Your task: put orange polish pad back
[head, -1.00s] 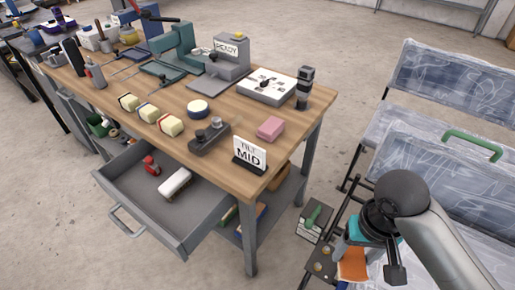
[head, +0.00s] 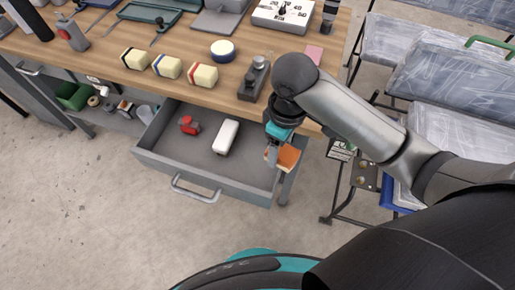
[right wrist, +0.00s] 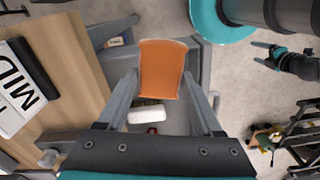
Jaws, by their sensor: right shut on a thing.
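The orange polish pad (head: 288,156) is held up in my right gripper (head: 272,152), overlapping the right side of the open grey drawer (head: 185,160) in the head view. In the right wrist view the orange pad (right wrist: 162,68) lies between the two fingers of my right gripper (right wrist: 165,95), with the drawer behind it. The drawer holds a white block (head: 226,136) and a small red object (head: 189,125). My left gripper (right wrist: 259,53) shows small in the right wrist view, fingers apart and empty. It is outside the head view.
The wooden workbench (head: 110,70) stands above the drawer. It carries yellowish blocks with coloured bands (head: 167,66), a round blue-rimmed pad (head: 222,50) and a dark grey fixture (head: 254,80). Plastic-wrapped seats (head: 455,80) stand at the right. Floor in front of the drawer is clear.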

